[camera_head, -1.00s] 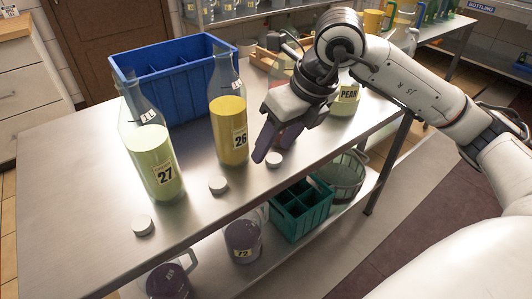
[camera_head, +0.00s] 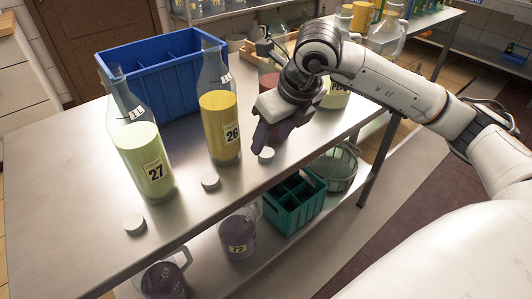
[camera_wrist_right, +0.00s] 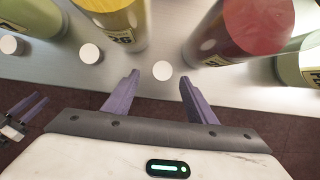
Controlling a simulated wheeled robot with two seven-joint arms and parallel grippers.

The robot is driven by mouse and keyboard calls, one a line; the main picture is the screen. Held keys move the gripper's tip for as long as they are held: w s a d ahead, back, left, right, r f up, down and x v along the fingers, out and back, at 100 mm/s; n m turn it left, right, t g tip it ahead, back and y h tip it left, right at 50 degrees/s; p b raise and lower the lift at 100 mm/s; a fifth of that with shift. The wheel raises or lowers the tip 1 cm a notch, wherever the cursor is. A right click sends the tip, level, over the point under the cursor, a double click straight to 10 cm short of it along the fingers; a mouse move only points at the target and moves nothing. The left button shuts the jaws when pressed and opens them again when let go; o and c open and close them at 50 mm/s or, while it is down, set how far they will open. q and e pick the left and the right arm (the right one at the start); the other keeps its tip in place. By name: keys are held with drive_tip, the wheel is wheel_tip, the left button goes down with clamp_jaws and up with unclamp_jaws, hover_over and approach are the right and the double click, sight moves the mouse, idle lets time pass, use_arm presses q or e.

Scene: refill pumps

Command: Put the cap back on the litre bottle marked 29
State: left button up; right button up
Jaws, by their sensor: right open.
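No label reading 29 is legible. A bottle with red liquid (camera_head: 268,82) stands behind my right gripper in the head view, its label hidden there; in the wrist view the red bottle (camera_wrist_right: 245,30) is at upper right. A white cap (camera_head: 266,154) lies on the table in front of it. In the wrist view that cap (camera_wrist_right: 162,71) lies between the spread fingertips of my right gripper (camera_wrist_right: 159,79), apart from both. The right gripper (camera_head: 270,137) is open, empty and points down. My left gripper (camera_wrist_right: 38,98) shows small at the wrist view's left edge, fingers apart.
Bottles marked 27 (camera_head: 149,160) and 26 (camera_head: 220,125) stand uncapped, with caps (camera_head: 135,224) (camera_head: 210,182) before them. A pale green bottle (camera_head: 337,96) is just right of the right gripper. A blue crate (camera_head: 150,70) stands behind. The table's front left is clear.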

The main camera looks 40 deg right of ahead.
sight(266, 152)
drive_tip(key=shift+d+x, duration=0.15)
drive_tip(key=shift+x, duration=1.15)
drive_tip(key=shift+d+x, duration=0.15)
drive_tip(key=shift+x, duration=1.15)
drive_tip(key=shift+s, duration=0.1)
drive_tip(key=c, duration=1.1)
